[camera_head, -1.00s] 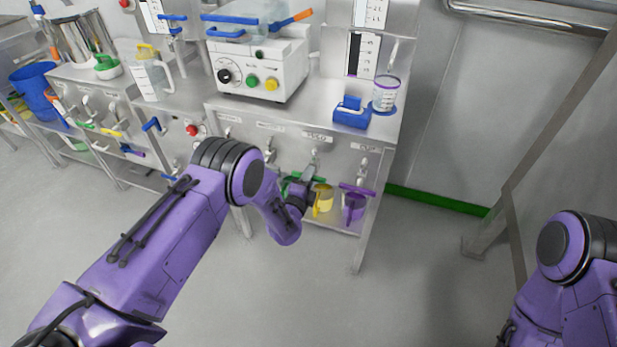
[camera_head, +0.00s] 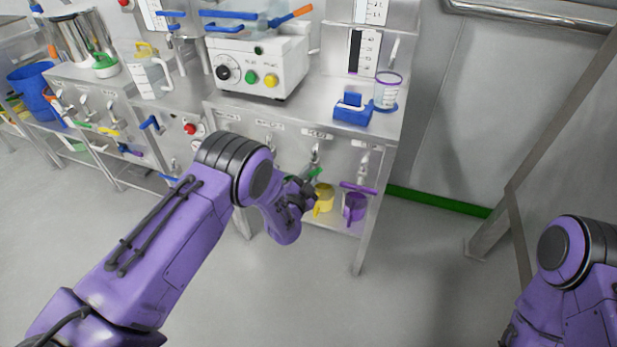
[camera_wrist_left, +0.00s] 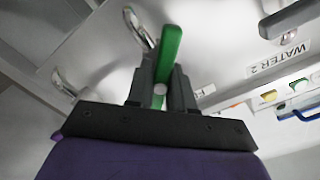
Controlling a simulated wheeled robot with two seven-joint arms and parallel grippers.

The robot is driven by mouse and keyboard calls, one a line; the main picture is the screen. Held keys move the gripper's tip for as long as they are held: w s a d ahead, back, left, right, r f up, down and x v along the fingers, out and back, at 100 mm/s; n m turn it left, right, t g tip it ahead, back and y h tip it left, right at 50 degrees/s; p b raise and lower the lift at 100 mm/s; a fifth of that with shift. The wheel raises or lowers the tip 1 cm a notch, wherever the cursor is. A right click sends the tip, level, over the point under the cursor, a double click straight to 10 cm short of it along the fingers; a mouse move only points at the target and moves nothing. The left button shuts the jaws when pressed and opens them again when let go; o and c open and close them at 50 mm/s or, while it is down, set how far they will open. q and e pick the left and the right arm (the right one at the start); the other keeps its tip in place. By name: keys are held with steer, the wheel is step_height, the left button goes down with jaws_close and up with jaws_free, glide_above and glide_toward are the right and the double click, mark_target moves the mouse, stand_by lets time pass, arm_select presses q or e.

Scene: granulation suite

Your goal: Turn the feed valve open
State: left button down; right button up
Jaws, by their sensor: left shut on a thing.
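A green valve handle (camera_wrist_left: 171,50) stands between the fingers of my left gripper (camera_wrist_left: 163,85) in the left wrist view. The gripper is shut on it. In the head view the left gripper (camera_head: 308,190) is at the bench's front panel. A bit of the green handle (camera_head: 314,174) shows just above it, slanting up to the right; the rest is hidden by the gripper. The small label (camera_head: 317,134) above this valve is too blurred to read surely. A purple valve handle (camera_head: 358,187) is to the right. My right gripper is out of view; only part of that arm shows.
A yellow jug (camera_head: 324,198) and a purple jug (camera_head: 354,207) stand on the low shelf, close to the left gripper. A bench leg (camera_head: 367,235) is to their right. A dark handle (camera_wrist_left: 290,18) beside a "WATER 2" label shows in the wrist view. The floor in front is clear.

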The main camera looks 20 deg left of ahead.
arm_select(q)
steer(key=n, duration=0.4)
steer(key=shift+n+b, duration=0.3)
steer(key=shift+b, duration=0.1)
steer(key=shift+n, duration=1.9)
steer(key=c, duration=1)
jaws_free()
steer(key=shift+s, duration=0.15)
steer(key=s, duration=1)
steer(key=shift+s+a, duration=0.15)
